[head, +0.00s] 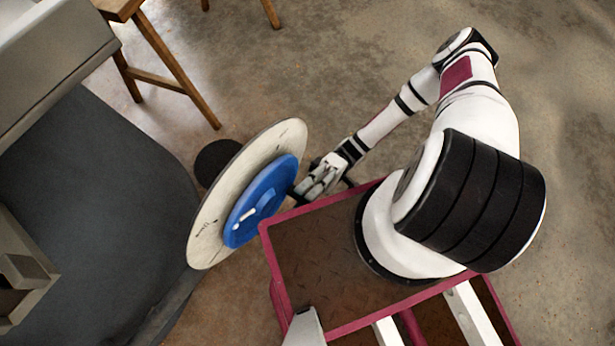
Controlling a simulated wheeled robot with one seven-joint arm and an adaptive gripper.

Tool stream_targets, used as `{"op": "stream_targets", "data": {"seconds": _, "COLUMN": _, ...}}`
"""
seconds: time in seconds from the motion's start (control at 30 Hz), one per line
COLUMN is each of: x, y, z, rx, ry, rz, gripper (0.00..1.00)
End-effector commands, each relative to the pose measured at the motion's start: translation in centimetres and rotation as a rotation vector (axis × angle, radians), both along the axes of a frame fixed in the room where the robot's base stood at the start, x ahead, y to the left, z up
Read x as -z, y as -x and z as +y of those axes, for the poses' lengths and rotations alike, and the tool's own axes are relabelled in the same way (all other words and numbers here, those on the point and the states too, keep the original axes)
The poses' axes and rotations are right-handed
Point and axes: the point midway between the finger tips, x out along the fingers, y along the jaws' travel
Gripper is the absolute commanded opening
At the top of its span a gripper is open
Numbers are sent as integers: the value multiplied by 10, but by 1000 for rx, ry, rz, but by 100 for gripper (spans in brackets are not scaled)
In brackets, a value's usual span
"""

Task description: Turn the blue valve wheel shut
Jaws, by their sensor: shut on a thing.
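The blue valve wheel (270,190) is mounted on a pale round plate (215,220) left of centre. The plate and wheel face right and slightly toward me. A small white bar shows on the wheel's face. My gripper (299,192) reaches in from the right, with its fingertips at the wheel's right edge. The gripper is shut on the wheel's rim. The fingertips are small here, and their exact contact with the rim is partly hidden.
A dark grey rounded surface (90,190) fills the left side. A wooden stool (165,60) stands at the upper left. A dark round disc (215,160) shows behind the plate. The concrete floor (320,60) is clear at the top.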

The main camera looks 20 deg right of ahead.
Motion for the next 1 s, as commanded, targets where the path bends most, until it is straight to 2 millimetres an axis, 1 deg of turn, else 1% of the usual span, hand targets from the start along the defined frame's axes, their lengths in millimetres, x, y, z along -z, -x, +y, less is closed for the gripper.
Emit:
{"op": "stream_targets", "data": {"seconds": 0.03, "x": 11, "y": 6, "z": 6, "rx": -6, "ry": 21, "rz": -8, "gripper": 0}}
{"op": "stream_targets", "data": {"seconds": 0.47, "x": 11, "y": 7, "z": 6, "rx": -9, "ry": 11, "rz": 0, "gripper": 0}}
{"op": "stream_targets", "data": {"seconds": 0.5, "x": 11, "y": 7, "z": 6, "rx": -9, "ry": 11, "rz": 0, "gripper": 37}}
{"op": "stream_targets", "data": {"seconds": 0.53, "x": 11, "y": 7, "z": 6, "rx": -9, "ry": 11, "rz": 0, "gripper": 39}}
{"op": "stream_targets", "data": {"seconds": 1.0, "x": 9, "y": 5, "z": 6, "rx": -2, "ry": 11, "rz": -1, "gripper": 39}}
